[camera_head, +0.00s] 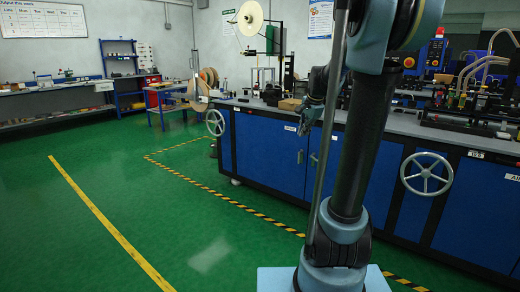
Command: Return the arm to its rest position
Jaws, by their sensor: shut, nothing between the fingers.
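My arm (362,150) rises from its light blue base plate in the right half of the head view, with a black link and light blue joints. Its upper part leaves the top of the frame. My gripper (305,128) shows small and dark to the left of the black link, pointing down in front of the workbench. It is shut and holds nothing. Part of the wrist is hidden behind the thin grey rod and the arm.
A long blue workbench (265,150) with handwheels and machinery on top stands behind my arm. A tape reel (250,18) stands above its left end. Further back are a wooden spool (200,88) and a shelf (122,75). The green floor (130,190) at left is clear.

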